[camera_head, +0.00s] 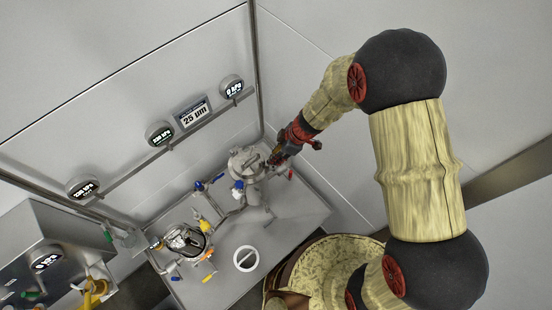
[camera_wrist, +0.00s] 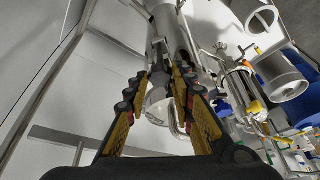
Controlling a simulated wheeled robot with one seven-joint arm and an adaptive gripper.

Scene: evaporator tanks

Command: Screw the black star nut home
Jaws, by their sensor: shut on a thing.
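My gripper (camera_head: 280,154) is at the right side of the lidded steel tank (camera_head: 246,163) in the head view. In the wrist view the two yellow-and-black fingers of my gripper (camera_wrist: 163,82) point at the tank's steel body (camera_wrist: 171,28) and are closed in on something small at its rim. This fits the black star nut, which is mostly hidden between the fingertips. I cannot make out its arms or how far it sits on its thread.
A second, open vessel (camera_head: 184,240) with yellow and blue valve handles stands to the left on the steel bench (camera_head: 225,285). Gauges (camera_head: 159,133) and a pipe line the wall behind. The wall is close behind my gripper.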

